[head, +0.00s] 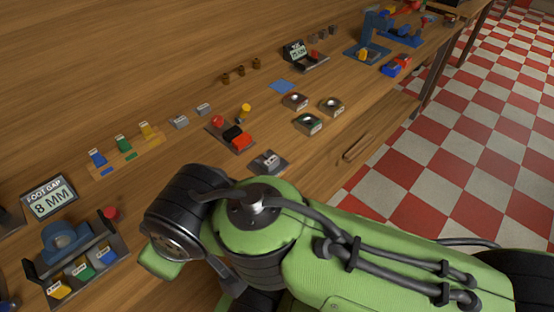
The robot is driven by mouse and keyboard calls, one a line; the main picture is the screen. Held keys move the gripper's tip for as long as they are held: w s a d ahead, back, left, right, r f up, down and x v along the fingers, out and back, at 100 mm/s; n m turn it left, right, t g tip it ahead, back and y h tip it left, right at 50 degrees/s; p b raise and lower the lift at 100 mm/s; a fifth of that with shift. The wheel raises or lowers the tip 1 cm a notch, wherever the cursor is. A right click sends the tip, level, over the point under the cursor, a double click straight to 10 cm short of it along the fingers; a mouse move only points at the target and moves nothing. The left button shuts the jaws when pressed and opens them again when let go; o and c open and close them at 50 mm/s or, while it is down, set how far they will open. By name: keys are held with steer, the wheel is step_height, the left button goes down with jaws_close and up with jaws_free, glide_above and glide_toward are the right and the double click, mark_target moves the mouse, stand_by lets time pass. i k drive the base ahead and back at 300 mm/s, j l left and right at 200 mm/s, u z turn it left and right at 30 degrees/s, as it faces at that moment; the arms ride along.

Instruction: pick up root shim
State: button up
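I cannot tell which piece is the root shim; no label naming it is readable. Candidates are the small blue (97,158), green (123,144) and yellow (146,130) tabbed pieces, standing in a row on a wooden strip (133,155). More yellow (60,290), green (83,270) and blue (104,255) labelled blocks sit in the dark fixture (36,271) at lower left, in front of a blue ring-shaped part (65,240). My green arm fills the lower middle and right. My gripper's fingers do not show.
A sign (49,198) reads "FOOT GAP 8 MM". Two grey blocks (179,122), a dark tray with red and black parts (232,134), several small grey-based units (309,123) and a blue stand (373,35) occupy the wooden bench. Bare wood lies behind; checkered floor (450,160) is right.

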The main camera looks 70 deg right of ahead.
mark_target(272, 162)
steer(key=z, duration=2.1)
steer(key=k+l+u, duration=0.1)
steer(key=u, duration=0.35)
steer(key=k+u, duration=0.15)
steer(key=u, duration=0.3)
steer(key=k+u, duration=0.15)
steer(key=u, duration=0.3)
